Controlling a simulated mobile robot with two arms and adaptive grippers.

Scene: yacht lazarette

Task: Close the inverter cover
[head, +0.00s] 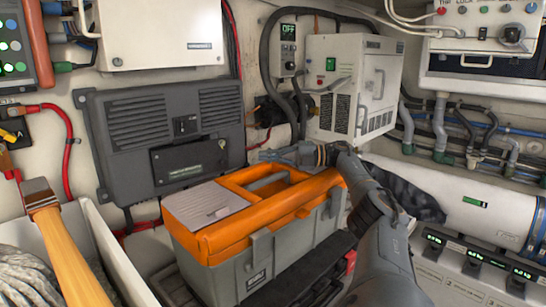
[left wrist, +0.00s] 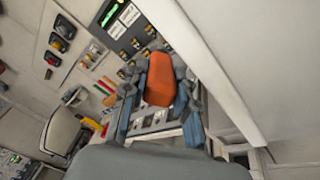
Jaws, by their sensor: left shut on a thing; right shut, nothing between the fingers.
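I cannot tell for certain which unit is the inverter. A dark grey finned unit (head: 165,135) with a rocker switch and a lower panel hangs on the wall at left of centre in the head view. A white box (head: 358,85) with a green indicator, vents and a handle on its side hangs right of centre. My right gripper (head: 272,155) is shut and empty, above the toolbox's back edge and below the white box. It appears apart from both wall units. My left gripper (left wrist: 158,88) shows only in the left wrist view, shut on an orange object (left wrist: 160,78).
An orange and grey toolbox (head: 250,245) stands in front of the wall units, close under my right arm. A white bin (head: 120,262) with rope and a wooden-handled brush (head: 62,240) is at left. Cables, pipes and a white cylinder (head: 480,215) crowd the right.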

